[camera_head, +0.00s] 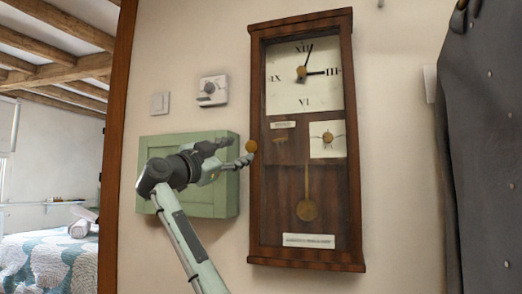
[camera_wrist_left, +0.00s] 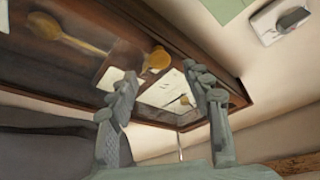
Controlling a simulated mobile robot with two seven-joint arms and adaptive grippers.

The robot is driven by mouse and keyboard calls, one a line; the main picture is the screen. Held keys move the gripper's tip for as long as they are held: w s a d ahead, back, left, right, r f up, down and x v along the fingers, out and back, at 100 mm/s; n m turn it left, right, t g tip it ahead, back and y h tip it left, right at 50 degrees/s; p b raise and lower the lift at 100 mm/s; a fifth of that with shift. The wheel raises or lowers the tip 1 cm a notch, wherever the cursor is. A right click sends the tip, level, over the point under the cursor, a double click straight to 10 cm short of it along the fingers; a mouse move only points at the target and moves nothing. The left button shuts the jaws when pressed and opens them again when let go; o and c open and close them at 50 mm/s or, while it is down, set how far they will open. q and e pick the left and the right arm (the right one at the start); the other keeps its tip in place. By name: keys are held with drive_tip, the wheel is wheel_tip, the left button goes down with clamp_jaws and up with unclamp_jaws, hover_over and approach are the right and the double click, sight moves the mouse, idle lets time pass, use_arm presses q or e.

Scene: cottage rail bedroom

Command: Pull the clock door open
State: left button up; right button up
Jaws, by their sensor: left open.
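The wall clock (camera_head: 257,215) is a tall dark wooden case hanging upright. Its glazed door (camera_head: 338,205) looks shut over the white dial and brass pendulum. My left gripper (camera_head: 237,152) is open, just left of the knob. In the left wrist view the fingers of my left gripper (camera_wrist_left: 165,82) stand on either side of the knob. I cannot tell whether a fingertip touches it. My right gripper is not in view.
A green wall cabinet (camera_head: 220,200) hangs behind my left gripper. A white dial control (camera_head: 213,90) and a switch plate (camera_head: 160,103) are above it. A dark grey padded panel or cloth (camera_head: 485,150) stands at the right. A wooden post (camera_head: 117,150) and a bed (camera_head: 50,262) are at the left.

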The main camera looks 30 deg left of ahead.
sight(250, 147)
use_arm(q)
drive_tip(key=p+x, duration=0.1)
drive_tip(key=x, duration=0.4)
drive_tip(key=shift+w+r, duration=0.15)
drive_tip(key=shift+w+r+p, duration=0.1)
drive_tip(key=shift+w+p, duration=0.25)
drive_tip(key=shift+w, duration=0.35)
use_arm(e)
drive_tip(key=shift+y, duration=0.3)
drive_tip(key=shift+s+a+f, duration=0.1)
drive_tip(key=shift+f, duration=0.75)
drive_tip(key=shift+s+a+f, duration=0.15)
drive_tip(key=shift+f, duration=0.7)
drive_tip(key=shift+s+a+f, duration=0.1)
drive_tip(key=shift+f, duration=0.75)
use_arm(q)
clamp_jaws()
drive_tip(key=shift+d, duration=0.1)
